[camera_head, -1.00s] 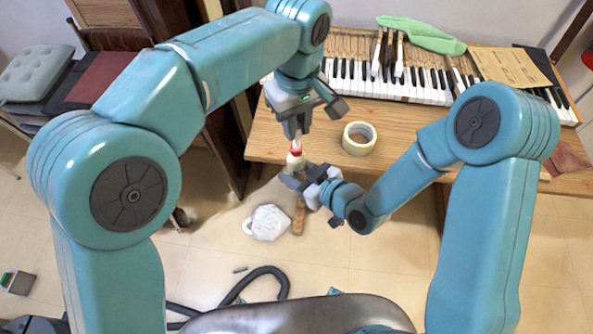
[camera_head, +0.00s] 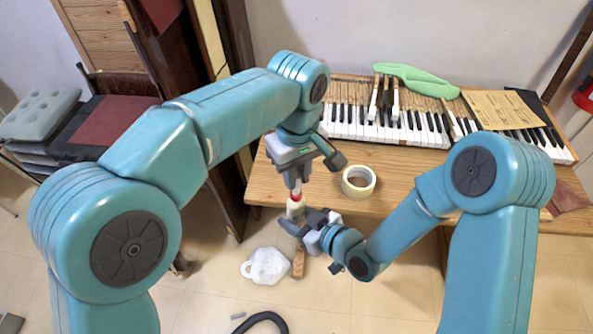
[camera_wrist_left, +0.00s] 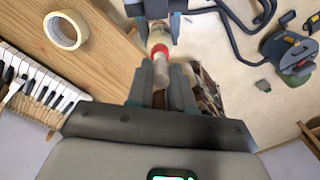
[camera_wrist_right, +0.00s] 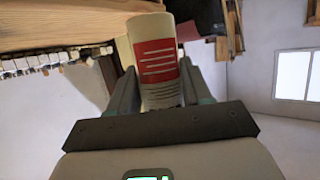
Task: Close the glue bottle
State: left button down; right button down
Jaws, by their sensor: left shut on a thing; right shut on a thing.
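The glue bottle (camera_head: 295,207) is white with a red collar and stands roughly upright off the table's front edge. My right gripper (camera_head: 297,226) is shut on its body. Its red and white label shows in the right wrist view (camera_wrist_right: 156,62). My left gripper (camera_head: 297,181) points down from above the bottle. It is shut on a pale, whitish cap (camera_wrist_left: 175,76), which is in line with the bottle top. The red collar (camera_wrist_left: 159,50) shows just beyond the cap. Whether the cap is seated or only touching the nozzle, I cannot tell.
A tape roll (camera_head: 358,182) lies on the wooden table (camera_head: 400,181) close to the right of the grippers. Piano keys (camera_head: 385,128) and a green cloth (camera_head: 415,79) are behind. A white mug-like object (camera_head: 266,266) and a brown block (camera_head: 298,262) are on the floor below.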

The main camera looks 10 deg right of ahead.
aim_at(296, 209)
pick_arm(q)
jog(key=shift+f, duration=0.55)
jog(key=shift+f, duration=0.55)
